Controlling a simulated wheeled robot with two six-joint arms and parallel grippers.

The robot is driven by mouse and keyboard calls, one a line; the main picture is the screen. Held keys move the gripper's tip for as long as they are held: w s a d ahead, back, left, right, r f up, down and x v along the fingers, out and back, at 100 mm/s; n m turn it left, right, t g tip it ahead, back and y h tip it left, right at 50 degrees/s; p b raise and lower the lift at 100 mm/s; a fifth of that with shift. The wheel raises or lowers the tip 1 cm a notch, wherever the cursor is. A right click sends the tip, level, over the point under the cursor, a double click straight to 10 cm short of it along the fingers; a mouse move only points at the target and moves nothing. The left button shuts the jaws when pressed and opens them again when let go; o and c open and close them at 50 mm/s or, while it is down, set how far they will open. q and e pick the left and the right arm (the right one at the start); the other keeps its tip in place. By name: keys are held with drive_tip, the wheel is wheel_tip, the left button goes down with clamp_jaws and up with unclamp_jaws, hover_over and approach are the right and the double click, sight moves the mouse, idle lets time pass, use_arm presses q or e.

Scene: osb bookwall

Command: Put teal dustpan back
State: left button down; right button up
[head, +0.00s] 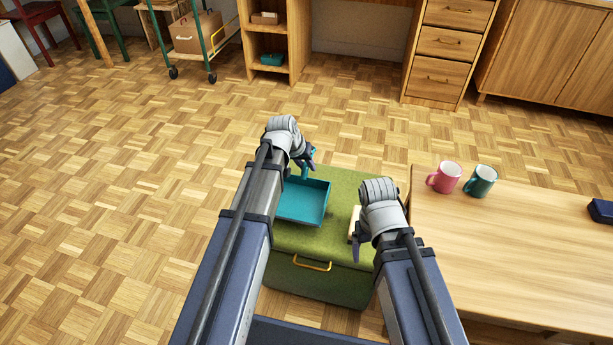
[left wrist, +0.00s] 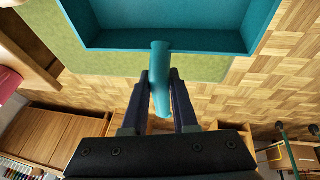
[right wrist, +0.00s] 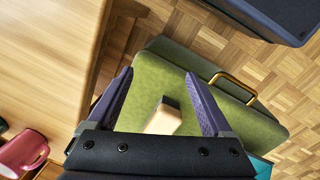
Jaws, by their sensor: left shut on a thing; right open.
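The teal dustpan (head: 303,203) is over the green lidded box (head: 340,185) in the head view, its handle pointing away from me. My left gripper (head: 309,158) is shut on the dustpan's handle; the left wrist view shows the handle (left wrist: 160,75) between both fingers. I cannot tell whether the pan touches the lid. My right gripper (head: 358,245) is open above the right part of the box. In the right wrist view a pale wooden block-like thing (right wrist: 164,117) shows between the open fingers (right wrist: 160,95), partly hidden, and the gripper does not hold it.
A wooden table (head: 510,250) stands at the right with a pink mug (head: 445,177), a green mug (head: 481,181) and a dark blue item (head: 601,210). A shelf (head: 272,45), drawers (head: 447,45) and a cart (head: 205,50) stand at the back. The parquet floor is clear at left.

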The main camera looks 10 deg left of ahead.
sight(307, 173)
use_arm(q)
wheel_tip(307, 173, down, 4)
drive_tip(key=b, duration=0.3)
drive_tip(key=shift+r, duration=0.25)
drive_tip(key=c, duration=0.7)
unclamp_jaws()
